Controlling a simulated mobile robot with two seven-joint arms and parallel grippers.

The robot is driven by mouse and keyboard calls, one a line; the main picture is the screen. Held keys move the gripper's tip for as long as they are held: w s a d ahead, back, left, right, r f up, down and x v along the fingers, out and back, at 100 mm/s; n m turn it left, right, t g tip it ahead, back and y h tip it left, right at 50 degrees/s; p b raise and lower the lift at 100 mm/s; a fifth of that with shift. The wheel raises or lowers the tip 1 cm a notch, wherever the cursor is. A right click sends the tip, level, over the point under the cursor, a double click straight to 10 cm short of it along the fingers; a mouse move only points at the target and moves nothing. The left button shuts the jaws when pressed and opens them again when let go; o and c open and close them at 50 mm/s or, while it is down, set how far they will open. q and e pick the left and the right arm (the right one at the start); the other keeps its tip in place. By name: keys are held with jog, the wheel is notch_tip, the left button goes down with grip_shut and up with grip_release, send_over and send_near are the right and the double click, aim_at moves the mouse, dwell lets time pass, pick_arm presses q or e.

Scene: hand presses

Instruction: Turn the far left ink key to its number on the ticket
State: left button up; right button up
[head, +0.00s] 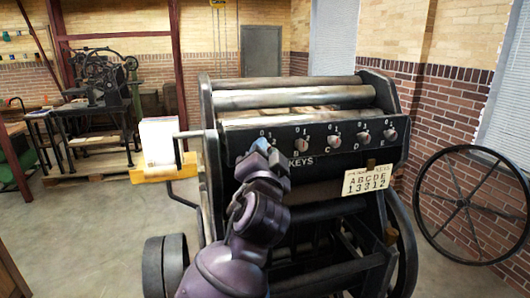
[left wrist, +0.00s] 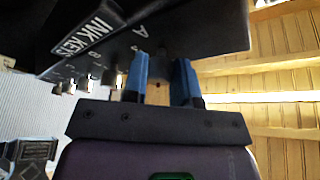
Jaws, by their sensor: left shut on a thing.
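The black ink key rail (head: 330,147) runs across the front of the press. My left gripper (head: 262,147) is at its far left end and covers the far left key, A, in the head view. In the left wrist view, the blue fingers (left wrist: 161,82) are on either side of key A (left wrist: 160,66), by the letter A, and shut on it. Its pointer is hidden. Keys B (head: 301,143), C (head: 334,139), D (head: 362,137) and E (head: 389,134) show to the right. The ticket (head: 368,179) reads A B C D E over 1 3 3 1 2.
Rollers (head: 293,98) lie above the rail. A yellow shelf with a paper stack (head: 158,140) sticks out left of the press. A large spoked wheel (head: 470,205) stands at the right. Another press (head: 97,80) is at the back left. The floor (head: 95,235) at left is clear.

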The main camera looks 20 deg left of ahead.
pick_arm(q)
jog(key=shift+r+m, duration=0.1)
jog(key=shift+m, duration=0.4)
jog(key=o, duration=0.9)
jog(key=b+v, duration=0.2)
jog(key=v, duration=0.9)
jog(key=shift+a+b, duration=0.15)
jog(key=shift+b, duration=0.15)
jog(key=shift+r, duration=0.1)
